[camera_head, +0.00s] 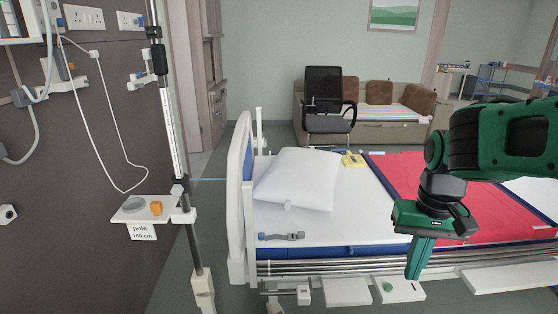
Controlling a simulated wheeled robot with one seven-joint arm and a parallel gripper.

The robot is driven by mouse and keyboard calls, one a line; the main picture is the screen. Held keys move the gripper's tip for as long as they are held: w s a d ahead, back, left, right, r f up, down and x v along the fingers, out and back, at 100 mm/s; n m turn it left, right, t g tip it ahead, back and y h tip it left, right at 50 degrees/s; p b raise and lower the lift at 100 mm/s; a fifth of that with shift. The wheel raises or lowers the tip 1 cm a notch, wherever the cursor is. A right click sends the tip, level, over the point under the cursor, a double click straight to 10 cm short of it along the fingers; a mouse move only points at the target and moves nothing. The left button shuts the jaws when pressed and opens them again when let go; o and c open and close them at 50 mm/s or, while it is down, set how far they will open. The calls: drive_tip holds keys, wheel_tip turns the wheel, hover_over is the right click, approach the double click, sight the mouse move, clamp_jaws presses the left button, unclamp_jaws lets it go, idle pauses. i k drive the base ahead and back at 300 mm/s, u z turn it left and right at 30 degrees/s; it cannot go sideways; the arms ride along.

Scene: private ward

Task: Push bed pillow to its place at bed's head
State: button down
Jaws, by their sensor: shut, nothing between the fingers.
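The white bed pillow (298,180) lies on the mattress near the head of the bed (350,218), set at a slant. Its left corner is close to the white headboard (241,190); I cannot tell whether they touch. My gripper (415,276) is shut and empty, pointing down at the near side of the bed, to the right of the pillow and apart from it. My green and black arm hides part of the red blanket (402,175).
A grey strap or clip (281,237) lies on the near mattress edge, and a yellow item (353,160) on the far side. Bed rails (330,267) run along the near side. A pole with a small shelf (143,208) stands left of the headboard. A chair (325,105) stands beyond.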

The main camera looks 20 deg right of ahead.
sight(299, 177)
drive_tip(key=z, duration=0.05)
drive_tip(key=i, duration=1.05)
